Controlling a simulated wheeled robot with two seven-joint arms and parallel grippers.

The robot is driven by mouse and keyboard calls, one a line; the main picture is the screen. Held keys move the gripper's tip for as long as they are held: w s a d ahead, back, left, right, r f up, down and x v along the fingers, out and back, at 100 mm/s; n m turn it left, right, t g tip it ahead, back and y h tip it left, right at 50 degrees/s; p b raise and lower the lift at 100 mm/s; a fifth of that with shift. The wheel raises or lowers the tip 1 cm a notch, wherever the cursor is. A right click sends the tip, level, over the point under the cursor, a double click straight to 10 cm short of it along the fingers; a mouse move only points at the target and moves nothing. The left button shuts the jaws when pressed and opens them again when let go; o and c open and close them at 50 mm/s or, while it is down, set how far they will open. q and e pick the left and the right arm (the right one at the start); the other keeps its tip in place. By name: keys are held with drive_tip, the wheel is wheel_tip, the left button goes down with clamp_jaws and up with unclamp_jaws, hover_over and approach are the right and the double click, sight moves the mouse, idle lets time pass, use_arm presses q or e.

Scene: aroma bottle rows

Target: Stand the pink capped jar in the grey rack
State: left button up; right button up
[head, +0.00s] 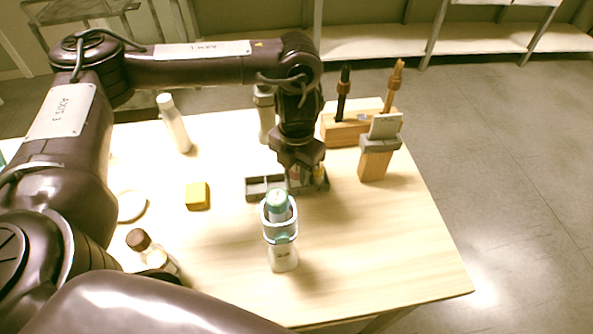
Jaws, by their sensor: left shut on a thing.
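The grey rack (257,188) is a low tray with open compartments in the middle of the table. My left gripper (299,183) points down over the rack's right part. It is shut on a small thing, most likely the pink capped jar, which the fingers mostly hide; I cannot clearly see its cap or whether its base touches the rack. A small orange-yellow item (320,172) shows at the rack's right end, close beside the fingers. My right gripper is not in view.
A white bottle with a teal cap (283,259) stands in front of the rack. A yellow block (197,196), white bottle (174,126) and brown-capped bottle (150,252) are left. Wooden holders (340,130) and (374,165) stand right. The front right table is clear.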

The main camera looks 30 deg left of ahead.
sight(297, 168)
use_arm(q)
drive_tip(key=shift+s+f+b, duration=0.3)
drive_tip(key=shift+s+f, duration=0.1)
drive_tip(key=shift+f, duration=0.15)
drive_tip(key=o, duration=0.9)
drive_tip(key=shift+o, duration=0.2)
drive_tip(key=shift+f, duration=0.1)
drive_tip(key=shift+d+r, duration=0.1)
drive_tip(key=shift+r, duration=0.35)
wheel_tip(297, 168, up, 13)
drive_tip(key=p, duration=0.4)
drive_tip(key=shift+w+f, duration=0.2)
drive_tip(key=shift+w, duration=0.15)
